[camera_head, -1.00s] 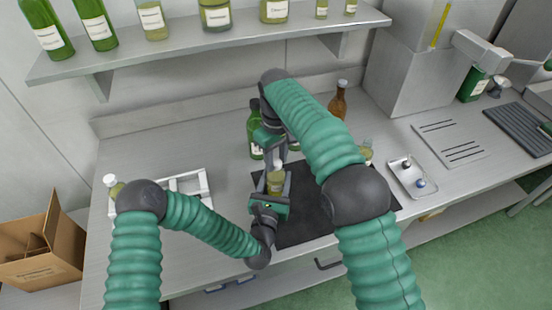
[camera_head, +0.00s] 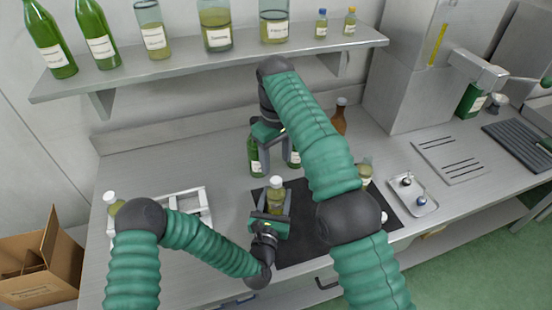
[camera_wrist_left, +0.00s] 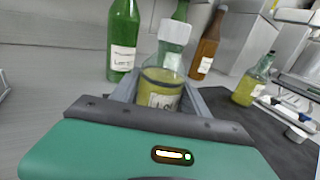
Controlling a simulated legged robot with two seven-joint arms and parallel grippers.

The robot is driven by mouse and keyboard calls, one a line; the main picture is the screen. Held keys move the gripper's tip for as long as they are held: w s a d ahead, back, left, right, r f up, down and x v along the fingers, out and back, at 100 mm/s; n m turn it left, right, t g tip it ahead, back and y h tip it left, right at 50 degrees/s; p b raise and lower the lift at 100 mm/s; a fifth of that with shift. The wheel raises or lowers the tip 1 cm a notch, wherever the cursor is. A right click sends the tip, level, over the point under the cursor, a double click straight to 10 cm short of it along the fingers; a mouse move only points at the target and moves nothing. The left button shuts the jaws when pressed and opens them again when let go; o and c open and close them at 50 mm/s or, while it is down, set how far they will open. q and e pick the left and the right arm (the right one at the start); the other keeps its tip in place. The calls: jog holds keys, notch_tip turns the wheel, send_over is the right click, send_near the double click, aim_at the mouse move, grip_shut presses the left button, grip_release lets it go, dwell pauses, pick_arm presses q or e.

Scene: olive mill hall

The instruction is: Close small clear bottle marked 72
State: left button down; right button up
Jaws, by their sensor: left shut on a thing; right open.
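A small clear bottle (camera_head: 276,203) with yellow-green liquid stands upright over the dark mat, a white cap (camera_head: 276,182) on its neck. My left gripper (camera_head: 272,215) is shut on its body. The left wrist view shows the bottle (camera_wrist_left: 160,90) between the fingers, with the white cap (camera_wrist_left: 174,32) seated on top. Its label is partly hidden and the number cannot be read. My right gripper (camera_head: 275,160) is open and empty, above and behind the bottle, clear of the cap.
Green bottles (camera_head: 254,155) and a brown bottle (camera_head: 339,118) stand behind. Another small bottle (camera_head: 366,172) and a metal tray (camera_head: 432,208) are at the right. A white rack (camera_head: 205,198) is at the left. The dark mat (camera_head: 310,240) has free room right of my left gripper.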

pick_arm(q)
jog(key=shift+c, duration=2.3)
grip_release()
jog(key=s+a, duration=0.1)
jog(key=s, duration=0.4)
jog(key=s+a+b, duration=0.1)
jog(key=s, duration=0.3)
jog(key=s+a, duration=0.1)
jog(key=s, duration=0.4)
jog(key=shift+s+f+b, duration=0.35)
jog(key=shift+b, duration=0.05)
pick_arm(e)
jog(key=shift+f, duration=0.85)
pick_arm(q)
jog(key=shift+s, duration=0.35)
jog(key=shift+s+a+r, duration=0.25)
jog(key=shift+s+r, duration=0.05)
jog(key=shift+s, duration=0.25)
pick_arm(e)
jog(key=shift+a+r, duration=0.1)
jog(key=shift+r, duration=0.05)
pick_arm(q)
jog(key=shift+d, duration=0.1)
